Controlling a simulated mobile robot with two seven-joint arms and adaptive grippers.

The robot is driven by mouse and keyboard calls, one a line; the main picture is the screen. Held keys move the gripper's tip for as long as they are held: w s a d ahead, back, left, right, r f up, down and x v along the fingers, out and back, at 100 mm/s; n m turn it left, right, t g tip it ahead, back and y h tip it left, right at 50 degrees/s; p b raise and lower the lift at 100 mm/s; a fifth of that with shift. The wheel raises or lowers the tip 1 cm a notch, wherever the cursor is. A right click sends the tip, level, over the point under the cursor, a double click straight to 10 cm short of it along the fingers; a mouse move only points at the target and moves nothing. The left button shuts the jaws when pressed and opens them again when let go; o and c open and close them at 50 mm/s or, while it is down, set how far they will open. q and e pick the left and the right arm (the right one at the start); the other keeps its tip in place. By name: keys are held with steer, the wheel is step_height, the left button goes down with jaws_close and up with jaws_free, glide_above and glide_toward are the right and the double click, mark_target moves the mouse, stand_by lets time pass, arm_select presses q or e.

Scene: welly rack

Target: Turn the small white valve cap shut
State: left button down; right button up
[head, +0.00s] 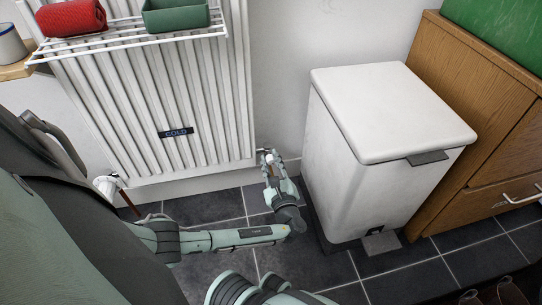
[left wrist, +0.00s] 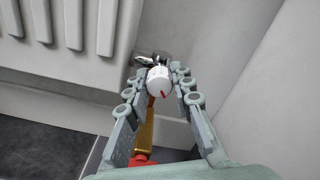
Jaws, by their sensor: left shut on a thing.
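The small white valve cap (left wrist: 159,82) with a red mark on its face sits at the lower right corner of the radiator (head: 160,100). It shows in the left wrist view between the fingertips of my left gripper (left wrist: 158,78). In the head view my left gripper (head: 268,159) is at that corner, just left of the white bin, and largely hides the cap. The left gripper is shut on the cap, with one finger on each side. A metal fitting (left wrist: 145,60) shows behind the cap, and a copper-coloured pipe (left wrist: 147,125) below it. My right gripper is not in view.
A white pedal bin (head: 385,120) stands close to the right of my left gripper. A wooden cabinet (head: 480,110) is beyond it. A wire rack (head: 120,35) on the radiator holds a red roll (head: 72,18) and a green tray (head: 176,15). Dark floor tiles (head: 205,208) lie below.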

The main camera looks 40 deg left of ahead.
arm_select(q)
steer(key=shift+n, duration=0.7)
steer(key=shift+a, duration=0.1)
steer(key=c, duration=1.6)
jaws_free()
